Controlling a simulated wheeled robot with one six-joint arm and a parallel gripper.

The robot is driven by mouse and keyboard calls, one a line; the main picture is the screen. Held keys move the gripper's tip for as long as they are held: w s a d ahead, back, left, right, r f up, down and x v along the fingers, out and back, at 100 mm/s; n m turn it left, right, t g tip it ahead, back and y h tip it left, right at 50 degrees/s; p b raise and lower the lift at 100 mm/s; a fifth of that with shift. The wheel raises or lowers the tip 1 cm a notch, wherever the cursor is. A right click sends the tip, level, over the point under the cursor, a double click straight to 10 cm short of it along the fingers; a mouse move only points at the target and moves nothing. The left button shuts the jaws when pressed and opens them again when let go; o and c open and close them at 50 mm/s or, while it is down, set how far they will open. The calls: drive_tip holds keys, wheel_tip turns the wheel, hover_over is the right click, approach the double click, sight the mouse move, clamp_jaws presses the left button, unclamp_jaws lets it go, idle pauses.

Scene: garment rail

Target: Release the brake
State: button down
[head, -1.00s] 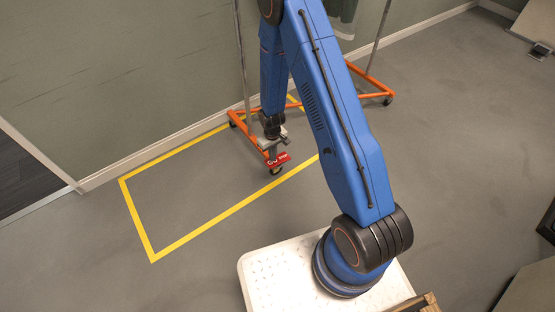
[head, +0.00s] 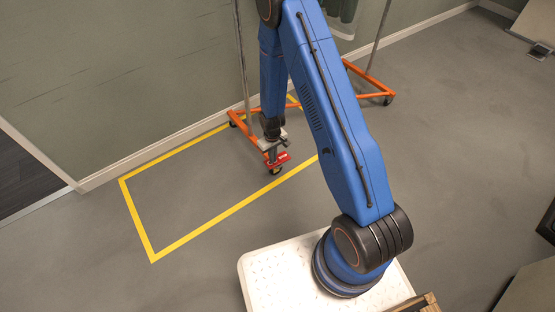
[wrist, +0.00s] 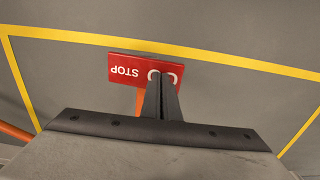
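The brake pedal (head: 279,160) is a red plate on the near caster at the left end of the orange rail base. My gripper (head: 272,153) points down over the plate. In the wrist view its dark fingers (wrist: 162,82) are together with nothing visible between them, and they cover part of the ring mark. I cannot tell whether the tips touch the plate.
The orange rail base (head: 358,98) stands by the wall, its left part inside the yellow floor outline (head: 200,232). A garment (head: 345,12) hangs at the top. The grey floor inside the left part of the outline is clear.

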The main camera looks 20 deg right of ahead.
drive_tip(key=shift+f, duration=0.35)
drive_tip(key=shift+r, duration=3.55)
drive_tip(key=s+d+r+m+t, duration=0.1)
drive_tip(key=s+r, duration=0.2)
drive_tip(key=r, duration=0.8)
drive_tip(key=s+d+r+t, duration=0.1)
drive_tip(key=s+d+r, duration=0.15)
drive_tip(key=r, duration=0.85)
drive_tip(key=s+r+m, duration=0.1)
drive_tip(key=s+r, duration=0.2)
drive_tip(key=r, duration=0.8)
drive_tip(key=s+d+r+t, duration=0.1)
drive_tip(key=s+r, duration=0.4)
drive_tip(key=s, duration=0.3)
drive_tip(key=s+d+r+m+t, duration=0.1)
drive_tip(key=s+r, duration=0.4)
drive_tip(key=s, duration=0.3)
drive_tip(key=s+d+r, duration=0.1)
drive_tip(key=s+r, duration=0.4)
drive_tip(key=s, duration=0.4)
drive_tip(key=shift+d+r+m+t, duration=0.25)
drive_tip(key=shift+r+m+t, duration=0.05)
drive_tip(key=shift+t, duration=0.1)
